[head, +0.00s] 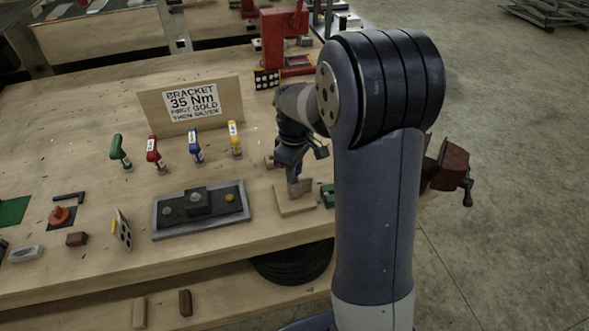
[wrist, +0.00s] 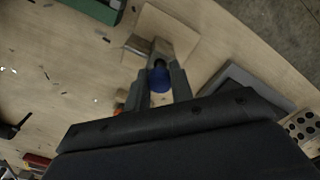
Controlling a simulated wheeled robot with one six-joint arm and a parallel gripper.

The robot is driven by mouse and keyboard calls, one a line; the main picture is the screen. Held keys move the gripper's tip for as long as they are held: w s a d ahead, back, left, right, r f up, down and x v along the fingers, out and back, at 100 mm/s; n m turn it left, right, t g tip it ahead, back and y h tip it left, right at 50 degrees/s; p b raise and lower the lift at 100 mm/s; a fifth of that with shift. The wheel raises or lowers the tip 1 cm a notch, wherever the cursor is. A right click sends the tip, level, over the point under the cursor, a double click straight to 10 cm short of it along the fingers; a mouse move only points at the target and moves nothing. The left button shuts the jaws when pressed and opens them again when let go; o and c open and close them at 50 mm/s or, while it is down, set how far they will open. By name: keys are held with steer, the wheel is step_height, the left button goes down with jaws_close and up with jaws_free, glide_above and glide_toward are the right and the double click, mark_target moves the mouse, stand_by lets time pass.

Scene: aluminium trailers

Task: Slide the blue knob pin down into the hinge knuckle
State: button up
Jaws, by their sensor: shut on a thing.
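The blue knob (wrist: 160,80) of the pin is between the two fingers of my gripper (wrist: 161,72) in the wrist view, and they are shut on it. The pin's shaft is hidden, so I cannot tell whether its tip is in the knuckle. The grey metal hinge (wrist: 158,48) stands on a pale wooden base (wrist: 176,27), just beyond the fingertips. In the head view, the hinge (head: 299,187) stands upright on its base (head: 295,206), with my gripper (head: 291,165) right above it. The knob cannot be made out there.
A grey tray (head: 158,221) lies left of the base, and a green block (head: 328,195) is close on its right. Several coloured drivers (head: 195,147) stand behind the tray. A sign board (head: 190,105) stands at the back. A red vise (head: 449,166) is at the right edge.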

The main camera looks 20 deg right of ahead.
steer(key=shift+f, duration=0.2)
steer(key=shift+f, duration=0.2)
steer(key=o, duration=0.9)
steer(key=shift+o, duration=0.2)
steer(key=shift+r, duration=0.1)
step_height(320, 180, up, 12)
steer(key=shift+r+b, duration=0.15)
steer(key=shift+b, duration=0.25)
